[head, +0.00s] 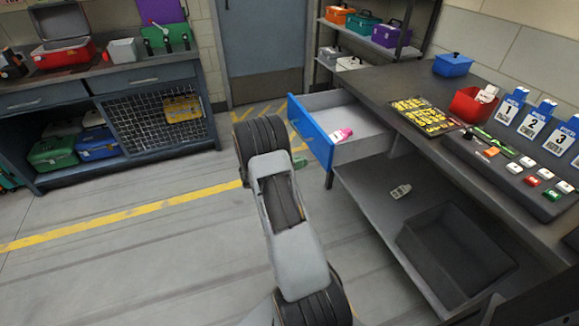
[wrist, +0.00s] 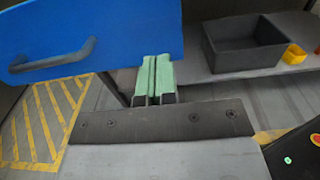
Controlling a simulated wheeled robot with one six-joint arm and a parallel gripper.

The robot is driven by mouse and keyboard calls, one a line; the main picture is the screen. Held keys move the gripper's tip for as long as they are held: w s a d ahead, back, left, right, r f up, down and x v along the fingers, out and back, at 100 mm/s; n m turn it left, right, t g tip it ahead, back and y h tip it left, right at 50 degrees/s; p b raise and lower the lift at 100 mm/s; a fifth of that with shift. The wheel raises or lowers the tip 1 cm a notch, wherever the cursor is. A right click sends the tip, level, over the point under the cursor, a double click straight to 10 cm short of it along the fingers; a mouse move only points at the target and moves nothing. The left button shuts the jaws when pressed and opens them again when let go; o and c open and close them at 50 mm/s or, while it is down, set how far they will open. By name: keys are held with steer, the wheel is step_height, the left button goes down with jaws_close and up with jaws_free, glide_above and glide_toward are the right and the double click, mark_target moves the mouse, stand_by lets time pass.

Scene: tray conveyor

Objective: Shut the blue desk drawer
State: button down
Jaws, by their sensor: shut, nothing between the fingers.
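The blue desk drawer (head: 311,132) is pulled out of the dark desk in the head view, and its grey inside shows. A pink item (head: 342,135) lies in it. In the wrist view the blue drawer front (wrist: 130,30) fills the upper left, with a dark bar handle (wrist: 55,61). My gripper (wrist: 153,75) has green fingertips pressed together with nothing between them. They overlap the lower right part of the drawer front in the picture; I cannot tell whether they touch it. In the head view my arm hides most of the gripper.
The desk top (head: 375,82) holds a black-and-yellow board, a red bin (head: 470,105) and several numbered blue stands. A dark open bin (head: 455,255) sits on the lower shelf under the desk. A workbench (head: 120,75) stands at left. The floor between is clear.

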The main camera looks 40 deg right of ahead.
mark_target(324, 155)
steer(key=x, duration=0.6)
steer(key=shift+s+d+b, duration=0.1)
steer(key=shift+d+b, duration=0.15)
steer(key=shift+b, duration=0.05)
steer(key=shift+d, duration=0.1)
